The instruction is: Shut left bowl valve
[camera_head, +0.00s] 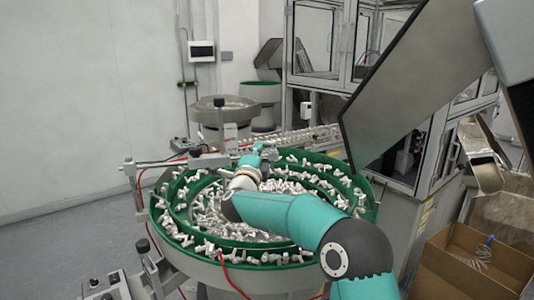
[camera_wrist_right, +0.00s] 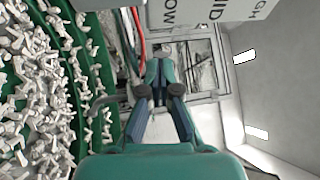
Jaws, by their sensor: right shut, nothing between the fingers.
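The green vibratory bowl (camera_head: 185,237) stands in the middle of the head view, filled with small white parts. My right arm reaches in from the lower right across the bowl. My right gripper (camera_head: 268,152) is over the bowl's far side, small and partly hidden by my own wrist. In the right wrist view its fingers (camera_wrist_right: 160,72) are shut with nothing between them. The bowl's green rim (camera_wrist_right: 103,68) lies left of the fingers there. A red tube (camera_wrist_right: 139,40) runs just beyond them. I cannot clearly make out the valve's handle. My left gripper is not in view.
A grey rail (camera_head: 160,163) with clamps and red tubes crosses the bowl's far left edge. A lettered pale box (camera_wrist_right: 205,12) hangs above the fingers in the wrist view. A second bowl (camera_head: 205,114) stands behind. A cardboard box (camera_head: 440,262) is at lower right.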

